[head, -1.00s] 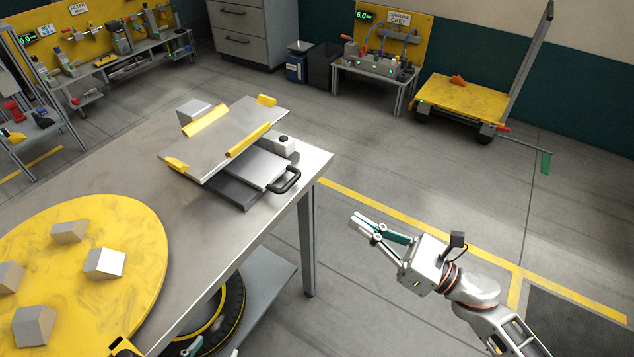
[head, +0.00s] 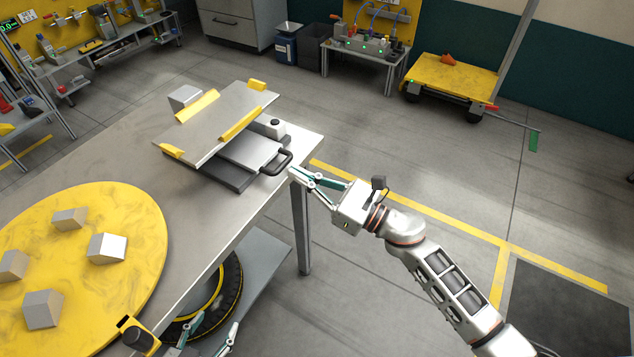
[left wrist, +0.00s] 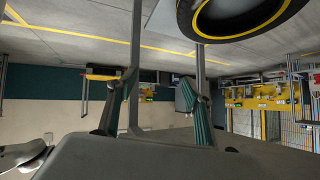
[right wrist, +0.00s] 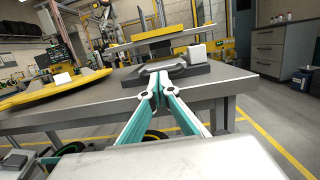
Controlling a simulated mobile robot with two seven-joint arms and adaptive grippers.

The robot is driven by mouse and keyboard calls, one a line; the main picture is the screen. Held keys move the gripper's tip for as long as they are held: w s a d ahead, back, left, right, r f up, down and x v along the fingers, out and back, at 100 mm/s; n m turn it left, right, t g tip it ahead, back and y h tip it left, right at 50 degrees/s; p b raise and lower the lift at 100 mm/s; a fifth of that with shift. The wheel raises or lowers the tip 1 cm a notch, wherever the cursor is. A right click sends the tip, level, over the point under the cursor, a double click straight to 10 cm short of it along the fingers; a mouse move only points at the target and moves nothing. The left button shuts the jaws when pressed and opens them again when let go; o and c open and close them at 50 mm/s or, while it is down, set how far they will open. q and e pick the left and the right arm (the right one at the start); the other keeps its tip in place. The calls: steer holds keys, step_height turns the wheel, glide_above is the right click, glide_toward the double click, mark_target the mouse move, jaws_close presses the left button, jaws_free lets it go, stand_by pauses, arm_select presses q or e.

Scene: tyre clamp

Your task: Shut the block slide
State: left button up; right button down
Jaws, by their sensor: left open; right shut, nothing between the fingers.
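The block slide (head: 252,150) is a light grey plate on a dark base at the far right corner of the table, partly under a tilted grey plate with yellow edge pieces (head: 222,122). It sticks out towards the right and has a black loop handle (head: 278,163). My right gripper (head: 293,174) is shut and empty, just beside the handle at the table edge; I cannot tell whether it touches. In the right wrist view the fingertips (right wrist: 158,83) point at the handle (right wrist: 160,72). My left gripper (head: 208,345) is open at the bottom edge; its fingers (left wrist: 160,95) show in the left wrist view.
A yellow round disc (head: 140,215) with several grey blocks lies on the table's left. A tyre (head: 225,305) sits on a shelf below the table. A yellow cart (head: 455,82) stands at the back right.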

steer(key=shift+w+a+r, duration=0.1)
steer(key=shift+w+a, duration=0.15)
steer(key=shift+a, duration=0.05)
